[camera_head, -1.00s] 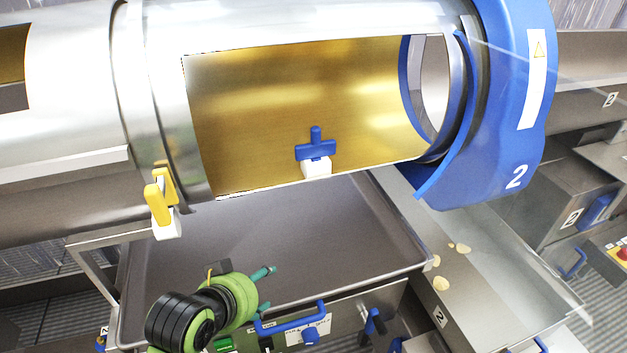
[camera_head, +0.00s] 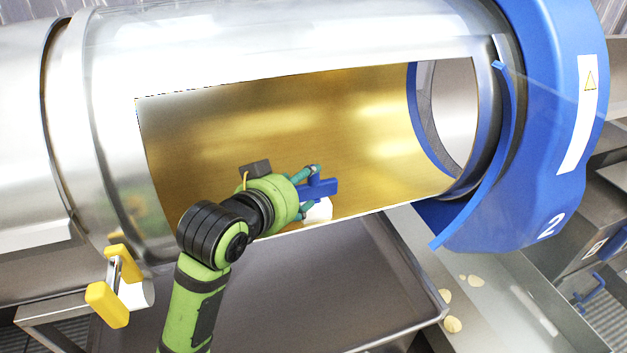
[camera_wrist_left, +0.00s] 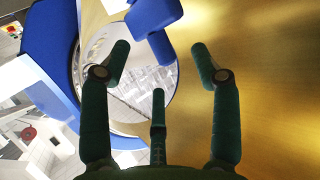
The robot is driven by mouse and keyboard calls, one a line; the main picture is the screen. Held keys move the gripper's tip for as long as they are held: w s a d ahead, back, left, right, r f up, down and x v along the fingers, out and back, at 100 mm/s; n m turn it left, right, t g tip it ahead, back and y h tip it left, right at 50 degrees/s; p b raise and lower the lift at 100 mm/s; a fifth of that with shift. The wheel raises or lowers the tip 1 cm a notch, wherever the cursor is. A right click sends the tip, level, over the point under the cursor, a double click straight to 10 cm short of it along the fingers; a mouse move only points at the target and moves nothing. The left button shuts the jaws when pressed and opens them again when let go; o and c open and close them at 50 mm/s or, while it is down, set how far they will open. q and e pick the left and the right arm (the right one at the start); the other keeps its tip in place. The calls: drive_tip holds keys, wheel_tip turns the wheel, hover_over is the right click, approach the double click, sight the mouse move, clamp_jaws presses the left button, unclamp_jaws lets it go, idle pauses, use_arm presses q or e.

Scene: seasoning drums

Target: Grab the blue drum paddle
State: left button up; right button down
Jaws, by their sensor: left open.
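The blue drum paddle (camera_head: 318,188) is a small T-shaped handle on a white mount (camera_head: 320,210) at the lower edge of the drum opening. In the left wrist view the blue paddle (camera_wrist_left: 155,22) shows at the top, ahead of the fingers and between their lines. My left gripper (camera_head: 308,190) is open at the paddle's left side, and its body hides part of the paddle and mount. In the left wrist view the left gripper (camera_wrist_left: 160,65) has its green fingers spread with nothing between the tips. I cannot tell whether a finger touches the paddle. My right gripper is not in view.
The metal drum (camera_head: 290,50) has a gold-coloured interior (camera_head: 270,130) and a blue end ring (camera_head: 545,120). A yellow handle (camera_head: 110,295) sits at the lower left. A metal tray (camera_head: 330,290) lies below, and a chute with several pale chips (camera_head: 453,324) is at the right.

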sight(314, 179)
use_arm(q)
drive_tip(key=shift+w+d+f+p, duration=0.25)
drive_tip(key=shift+w+d+p, duration=0.25)
drive_tip(key=shift+w, duration=0.05)
drive_tip(key=shift+w+d+f+p, duration=0.25)
drive_tip(key=shift+w+d+p, duration=0.2)
drive_tip(key=shift+w+p, duration=0.05)
drive_tip(key=shift+x, duration=1.15)
drive_tip(key=shift+a+f, duration=0.15)
drive_tip(key=shift+s, duration=0.1)
drive_tip(key=c, duration=1.2)
clamp_jaws()
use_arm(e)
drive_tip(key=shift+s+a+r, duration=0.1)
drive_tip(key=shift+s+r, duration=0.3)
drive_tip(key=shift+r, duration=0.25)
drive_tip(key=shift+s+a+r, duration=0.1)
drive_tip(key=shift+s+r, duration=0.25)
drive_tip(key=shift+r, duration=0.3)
